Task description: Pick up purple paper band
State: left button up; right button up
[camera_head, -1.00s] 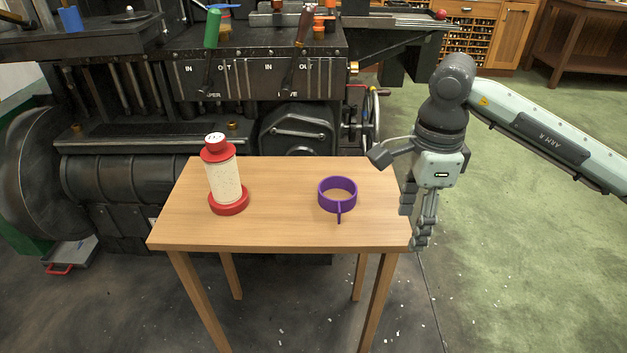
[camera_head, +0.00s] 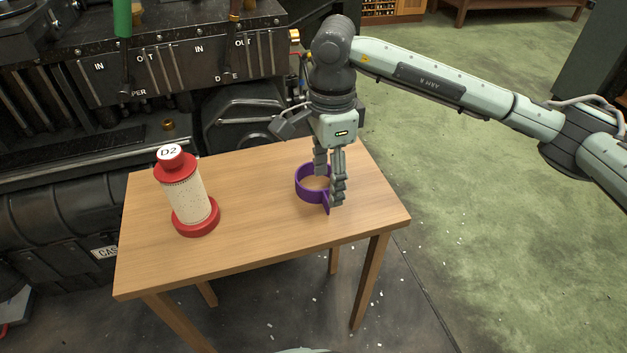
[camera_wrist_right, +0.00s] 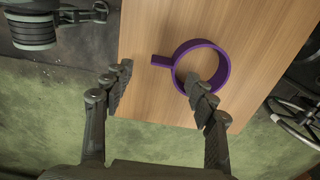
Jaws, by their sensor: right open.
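The purple paper band (camera_head: 303,191) is a round ring with a short tab, standing on the wooden table's right half. In the right wrist view the band (camera_wrist_right: 226,70) lies ahead, its tab pointing left. My right gripper (camera_head: 329,188) is open above and at the band's right side, its fingers hiding part of the ring. In the wrist view the gripper (camera_wrist_right: 158,78) has its right fingertip overlapping the ring's near part and its left fingertip left of the tab. Whether a finger touches the band I cannot tell. My left gripper is not in view.
A white spool with red ends (camera_head: 187,200), marked D2 on top, stands on the table (camera_head: 250,235) to the left. A dark machine (camera_head: 180,70) with levers stands behind the table. The tabletop between spool and band is clear.

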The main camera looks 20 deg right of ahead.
aim_at(326, 196)
jog(key=f, duration=0.5)
jog(key=shift+w+f+p, duration=0.25)
jog(key=shift+w+p, duration=0.05)
jog(key=shift+p, duration=0.1)
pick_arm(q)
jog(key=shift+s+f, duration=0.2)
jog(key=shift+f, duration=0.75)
pick_arm(e)
jog(key=c, duration=0.9)
